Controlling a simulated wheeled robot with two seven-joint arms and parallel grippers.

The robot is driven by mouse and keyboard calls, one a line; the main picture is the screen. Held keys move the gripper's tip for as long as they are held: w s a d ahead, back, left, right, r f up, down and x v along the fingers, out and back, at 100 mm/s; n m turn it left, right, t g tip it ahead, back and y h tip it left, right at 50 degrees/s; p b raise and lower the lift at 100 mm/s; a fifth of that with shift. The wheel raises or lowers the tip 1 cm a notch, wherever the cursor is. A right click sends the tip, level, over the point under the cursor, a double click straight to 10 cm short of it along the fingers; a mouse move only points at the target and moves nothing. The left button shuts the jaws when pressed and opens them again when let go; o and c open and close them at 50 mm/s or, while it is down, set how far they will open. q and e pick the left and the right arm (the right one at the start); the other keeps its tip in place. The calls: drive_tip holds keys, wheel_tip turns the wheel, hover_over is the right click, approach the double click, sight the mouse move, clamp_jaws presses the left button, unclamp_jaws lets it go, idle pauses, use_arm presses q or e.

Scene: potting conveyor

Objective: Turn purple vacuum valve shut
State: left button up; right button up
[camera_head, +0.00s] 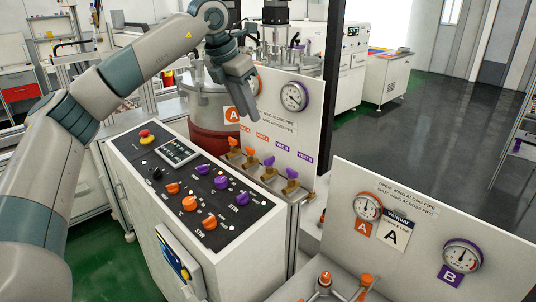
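Two purple-handled valves stand at the foot of a white panel (285,115) in the middle of the view. The one under the VAC B label is the purple vacuum valve (268,162). The purple vent valve (291,173) is to its right. The handles are too small to tell whether they lie along or across the pipe. My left gripper (244,113) hangs in front of the panel, up and left of the purple vacuum valve and apart from it. It points down, and its finger gap cannot be made out. My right gripper is not in view.
Two orange valves (233,143) stand left of the purple ones. A console (190,185) with several orange and purple knobs is in front. A gauge (294,96) is on the panel. A second gauge panel (410,240) stands at the lower right. Open floor lies behind.

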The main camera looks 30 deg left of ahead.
sight(268, 159)
use_arm(q)
drive_tip(key=shift+f, duration=0.1)
drive_tip(key=p+x, duration=0.7)
drive_tip(key=x, duration=0.9)
drive_tip(key=shift+w+d+f, duration=0.15)
drive_tip(key=shift+w+f, duration=0.15)
drive_tip(key=shift+f, duration=0.25)
clamp_jaws()
